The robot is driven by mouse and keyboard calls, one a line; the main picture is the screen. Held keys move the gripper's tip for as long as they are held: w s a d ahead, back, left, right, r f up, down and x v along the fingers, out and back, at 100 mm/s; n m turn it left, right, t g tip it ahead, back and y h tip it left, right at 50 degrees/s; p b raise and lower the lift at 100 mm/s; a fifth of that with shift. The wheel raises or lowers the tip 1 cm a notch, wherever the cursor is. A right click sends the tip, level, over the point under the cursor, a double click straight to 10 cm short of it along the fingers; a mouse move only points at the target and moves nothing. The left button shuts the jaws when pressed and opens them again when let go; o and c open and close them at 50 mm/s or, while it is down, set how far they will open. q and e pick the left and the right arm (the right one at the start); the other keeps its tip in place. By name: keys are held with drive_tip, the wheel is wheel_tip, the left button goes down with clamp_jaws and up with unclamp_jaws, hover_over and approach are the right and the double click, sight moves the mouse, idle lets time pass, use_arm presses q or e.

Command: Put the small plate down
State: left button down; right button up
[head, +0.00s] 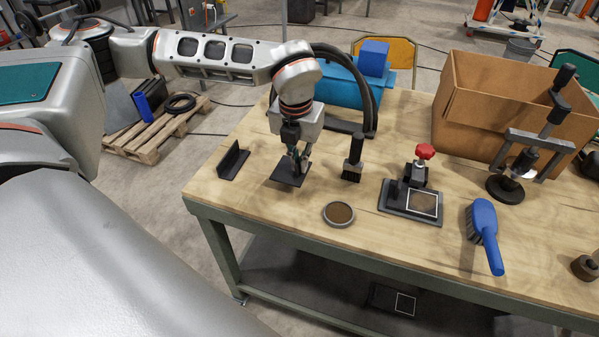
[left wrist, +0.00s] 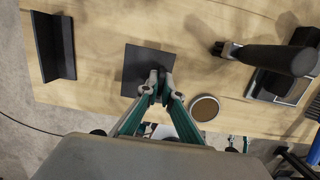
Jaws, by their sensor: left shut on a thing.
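The small plate (head: 289,173) is a dark, thin square in the left part of the wooden table, seen in the head view. It also shows in the left wrist view (left wrist: 140,66), flat beyond my fingertips. My left gripper (head: 300,163) points down and is shut on the small plate; the fingertips (left wrist: 158,84) meet at its lower right part in the left wrist view. The plate looks level and close to the tabletop; whether it touches the wood I cannot tell. The exact grip point is partly hidden by the fingers.
A black angle bracket (head: 233,161) stands left of the plate. A round brown-filled dish (head: 339,214), a black post (head: 353,160) and a red-knobbed fixture (head: 424,202) are to the right. Further right are a blue brush (head: 486,230) and a cardboard box (head: 490,110).

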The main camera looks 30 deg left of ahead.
sight(300, 174)
use_arm(q)
wheel_tip(300, 174, down, 4)
drive_tip(key=shift+r, duration=0.1)
drive_tip(key=c, duration=2.2)
unclamp_jaws()
drive_tip(key=shift+c, duration=0.2)
